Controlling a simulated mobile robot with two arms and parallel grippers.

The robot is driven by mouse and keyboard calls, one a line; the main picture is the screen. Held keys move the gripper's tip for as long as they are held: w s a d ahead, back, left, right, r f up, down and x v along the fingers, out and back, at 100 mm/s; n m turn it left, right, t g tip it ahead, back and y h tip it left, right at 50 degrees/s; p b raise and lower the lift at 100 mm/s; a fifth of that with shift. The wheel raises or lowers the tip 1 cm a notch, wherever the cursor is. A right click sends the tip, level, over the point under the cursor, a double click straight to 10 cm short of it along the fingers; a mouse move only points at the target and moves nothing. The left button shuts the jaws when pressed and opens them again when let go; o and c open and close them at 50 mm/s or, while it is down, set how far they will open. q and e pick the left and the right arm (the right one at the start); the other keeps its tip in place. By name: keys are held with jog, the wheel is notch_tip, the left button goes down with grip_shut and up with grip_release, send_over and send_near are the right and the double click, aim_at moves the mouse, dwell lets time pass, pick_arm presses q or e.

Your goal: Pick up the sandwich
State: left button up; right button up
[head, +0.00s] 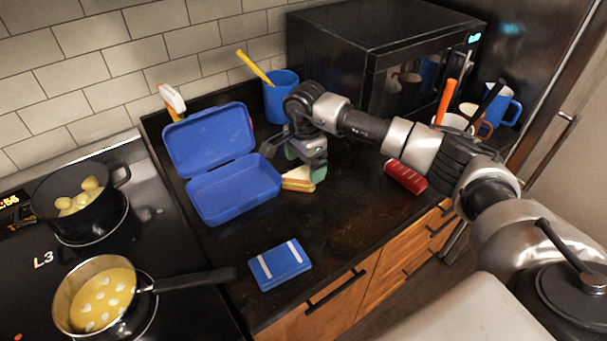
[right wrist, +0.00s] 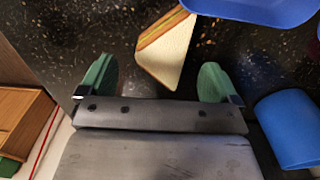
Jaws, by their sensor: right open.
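The sandwich (head: 297,180) is a triangular wedge with pale bread and a layered filling. It lies on the dark counter just right of the open blue lunchbox (head: 236,190). My right gripper (head: 306,172) hangs above and partly in front of the sandwich in the head view. In the right wrist view the two green fingertips (right wrist: 157,85) are wide apart, and the sandwich (right wrist: 168,50) lies ahead, with its pointed corner between them. The gripper is open and holds nothing. My left gripper does not show.
A blue cup (head: 281,97) with a yellow utensil stands behind, near a black microwave (head: 345,70). A red item (head: 405,177) lies to the right, a blue striped box (head: 280,265) in front. Pots (head: 100,297) stand on the stove at left. The counter's middle is clear.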

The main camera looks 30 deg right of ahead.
aim_at(306, 173)
notch_tip(306, 173, down, 4)
jog(key=shift+d+r+p, duration=0.15)
jog(key=shift+r+p, duration=0.05)
jog(key=shift+p, duration=0.4)
jog(key=shift+f, duration=0.3)
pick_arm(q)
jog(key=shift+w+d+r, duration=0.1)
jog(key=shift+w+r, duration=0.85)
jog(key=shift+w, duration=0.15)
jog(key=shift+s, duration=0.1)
pick_arm(e)
jog(key=shift+c, duration=0.4)
jog(key=c, duration=0.6)
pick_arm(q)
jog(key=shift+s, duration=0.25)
pick_arm(e)
jog(key=shift+r, duration=0.15)
